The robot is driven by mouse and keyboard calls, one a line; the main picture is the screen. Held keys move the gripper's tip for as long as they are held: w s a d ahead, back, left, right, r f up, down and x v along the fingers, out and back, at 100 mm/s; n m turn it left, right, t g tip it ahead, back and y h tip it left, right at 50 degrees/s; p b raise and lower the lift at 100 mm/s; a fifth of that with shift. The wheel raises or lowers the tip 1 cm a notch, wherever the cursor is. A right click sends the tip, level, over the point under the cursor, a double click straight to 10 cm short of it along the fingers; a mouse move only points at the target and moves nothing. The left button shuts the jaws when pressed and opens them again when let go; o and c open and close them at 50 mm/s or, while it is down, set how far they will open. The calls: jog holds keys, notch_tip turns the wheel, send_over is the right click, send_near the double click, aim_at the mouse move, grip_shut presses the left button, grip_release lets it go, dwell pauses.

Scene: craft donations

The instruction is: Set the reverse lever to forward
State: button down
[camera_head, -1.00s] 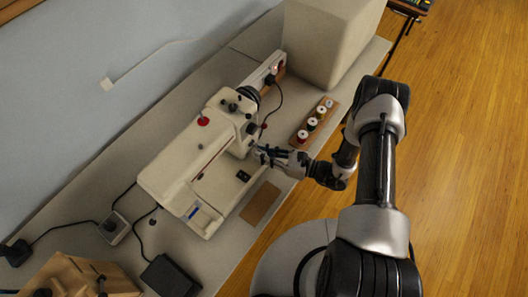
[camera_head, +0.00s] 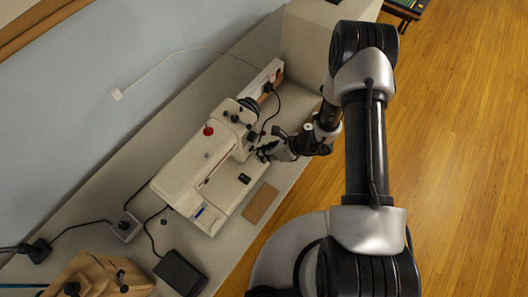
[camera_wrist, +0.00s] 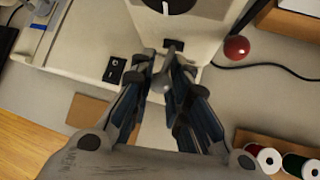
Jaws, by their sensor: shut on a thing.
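The white sewing machine (camera_head: 190,165) stands on the bench. My gripper (camera_head: 266,152) is at the upright end of the machine, on its front side. In the wrist view a short grey lever with a rounded end (camera_wrist: 166,79) sticks out below a dark slot (camera_wrist: 173,45) in the machine's face. My gripper's fingers (camera_wrist: 165,84) stand either side of this lever and are closed on it. The lever's markings cannot be read, and my gripper hides the lever in the head view.
A red ball-shaped knob (camera_wrist: 236,48) and a black cable (camera_wrist: 270,66) lie right of the fingers. Thread spools (camera_wrist: 266,157) stand at the lower right. A brown pad (camera_head: 261,203) lies in front of the machine. A black pedal (camera_head: 181,272) sits at the near end.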

jog(key=shift+a+r, duration=0.1)
dwell(0.3)
jog(key=c, duration=1.5)
grip_release()
jog(key=shift+r, duration=0.1)
jog(key=shift+d+r, duration=0.3)
jog(key=shift+d, duration=0.05)
jog(key=v, duration=1.1)
jog(key=shift+w+a+r, duration=0.1)
jog(key=shift+a+r, duration=0.05)
jog(key=shift+r, duration=0.05)
